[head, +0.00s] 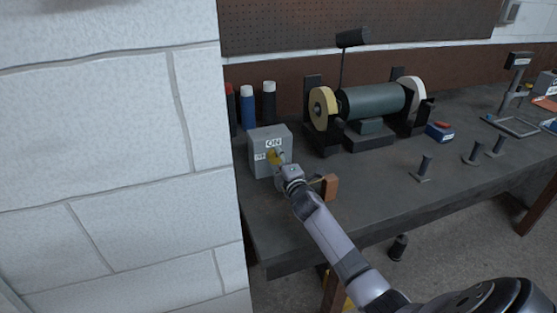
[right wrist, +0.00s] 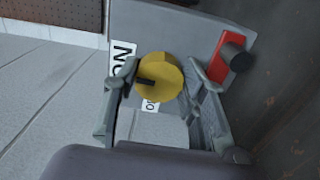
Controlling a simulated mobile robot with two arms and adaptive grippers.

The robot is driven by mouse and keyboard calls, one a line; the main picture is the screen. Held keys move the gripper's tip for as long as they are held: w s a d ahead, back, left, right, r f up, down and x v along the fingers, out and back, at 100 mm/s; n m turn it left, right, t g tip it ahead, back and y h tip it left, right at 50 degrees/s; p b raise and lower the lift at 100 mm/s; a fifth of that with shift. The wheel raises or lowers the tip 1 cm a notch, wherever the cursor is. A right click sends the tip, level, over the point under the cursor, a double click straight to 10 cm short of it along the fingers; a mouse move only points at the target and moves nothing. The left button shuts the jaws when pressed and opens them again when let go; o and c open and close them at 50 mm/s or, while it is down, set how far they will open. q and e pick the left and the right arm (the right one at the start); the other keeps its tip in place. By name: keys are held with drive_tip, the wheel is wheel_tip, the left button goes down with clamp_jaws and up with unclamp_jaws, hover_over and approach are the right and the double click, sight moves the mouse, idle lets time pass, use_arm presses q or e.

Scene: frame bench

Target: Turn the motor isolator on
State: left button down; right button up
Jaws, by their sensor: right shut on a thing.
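The motor isolator (head: 265,138) is a grey box at the bench's left end, with an ON label above and an OFF label at left in the head view. Its yellow knob (head: 274,157) shows better in the right wrist view (right wrist: 160,79), where a dark mark lies on the side toward the ON label (right wrist: 122,58). My right gripper (head: 282,165) is shut on the knob; its fingers (right wrist: 160,88) lie on either side of it. The OFF label is partly hidden behind the knob in the wrist view. My left gripper is not in view.
A bench grinder (head: 375,103) stands right of the isolator. Spray cans (head: 248,107) stand behind it. A brown block (head: 330,187) is close beside my right gripper. A white block wall (head: 110,150) bounds the left. Bare bench (head: 375,180) lies to the right.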

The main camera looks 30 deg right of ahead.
drive_tip(key=o, duration=1.2)
drive_tip(key=shift+c, duration=0.2)
drive_tip(key=shift+s, duration=0.1)
drive_tip(key=v, duration=1.2)
